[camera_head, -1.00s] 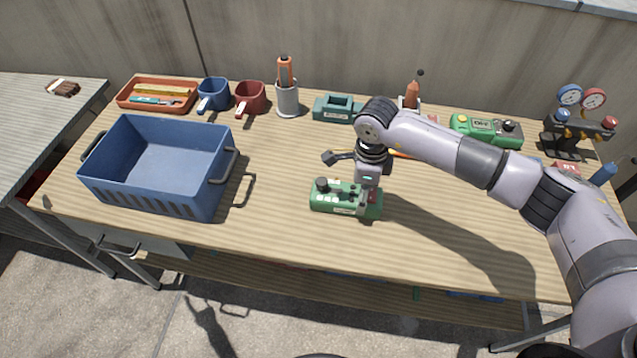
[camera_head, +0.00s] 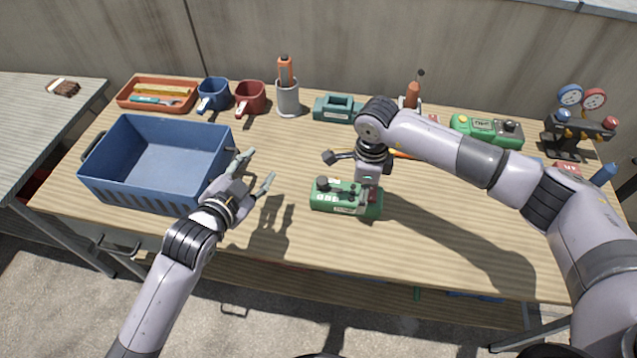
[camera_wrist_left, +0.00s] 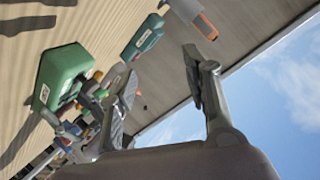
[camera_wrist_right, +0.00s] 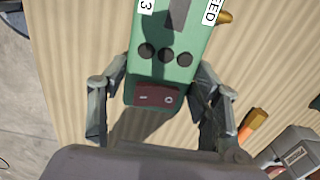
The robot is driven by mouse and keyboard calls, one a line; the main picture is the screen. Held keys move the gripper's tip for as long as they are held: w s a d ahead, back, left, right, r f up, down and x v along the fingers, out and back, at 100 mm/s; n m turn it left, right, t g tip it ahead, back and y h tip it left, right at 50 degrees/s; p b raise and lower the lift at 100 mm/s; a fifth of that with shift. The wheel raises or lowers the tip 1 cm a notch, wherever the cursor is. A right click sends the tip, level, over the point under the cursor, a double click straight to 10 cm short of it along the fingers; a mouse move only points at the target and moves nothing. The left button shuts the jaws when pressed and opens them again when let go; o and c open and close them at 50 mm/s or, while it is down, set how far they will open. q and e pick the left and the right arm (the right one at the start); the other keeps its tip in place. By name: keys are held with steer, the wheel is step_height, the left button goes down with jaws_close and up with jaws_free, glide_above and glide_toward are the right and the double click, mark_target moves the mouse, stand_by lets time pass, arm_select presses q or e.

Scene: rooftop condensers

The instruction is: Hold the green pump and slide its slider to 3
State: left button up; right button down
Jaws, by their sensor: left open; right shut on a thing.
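The green pump (camera_head: 330,203) lies on the workbench, right of centre. My right gripper (camera_head: 366,196) comes down from above and is shut on the pump's right end. In the right wrist view its fingers (camera_wrist_right: 158,100) sit on either side of the green body (camera_wrist_right: 150,72), near a dark red switch and three dark round knobs. Labels "3" and "FEED" and a dark grey strip show at the top edge; the slider's position cannot be read. My left gripper (camera_head: 256,168) is open and empty, left of the pump and beside the blue crate. The pump also shows in the left wrist view (camera_wrist_left: 66,68).
The blue crate (camera_head: 105,190) stands at the left. Behind are an orange tray (camera_head: 122,99), two mugs, a grey cup (camera_head: 288,98), a teal block (camera_head: 336,108), another green device (camera_head: 487,132) and gauges (camera_head: 570,96). Bench between left gripper and pump is clear.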

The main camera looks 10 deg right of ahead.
mark_target(321, 182)
arm_select(q)
steer(key=s+d+f+n+g+h, duration=0.1)
steer(key=s+d+n, duration=0.5)
steer(key=s, duration=0.4)
steer(key=shift+m, duration=0.3)
steer(key=x, duration=0.4)
steer(key=d+x, duration=0.1)
steer(key=x, duration=0.3)
steer(key=s+x, duration=0.1)
steer(key=x, duration=0.3)
steer(key=shift+w+d+f, duration=0.25)
steer(key=shift+w+d, duration=0.1)
jaws_close()
